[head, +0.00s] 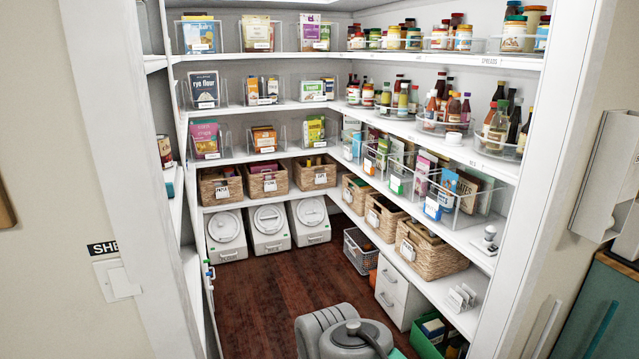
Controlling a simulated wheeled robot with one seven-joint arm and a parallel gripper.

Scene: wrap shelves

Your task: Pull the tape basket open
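Three wicker baskets stand in a row on the low back shelf: a left one (210,196), a middle one (257,186) and a right one (303,181). Each has a white front label. Three more wicker baskets stand on the right-hand shelf: a far one (348,204), a middle one (390,228) and a near one (450,262). The label writing is too small to read surely, so I cannot tell which is the tape basket. A grey part of my own arm shows at the bottom. My gripper is not in view.
White lidded bins (231,254) stand under the back shelf. A grey crate (354,258), a white drawer unit (397,297) and a green bin (422,346) stand on the right floor. The dark wood floor (275,300) is clear in the middle. White door posts frame the entrance.

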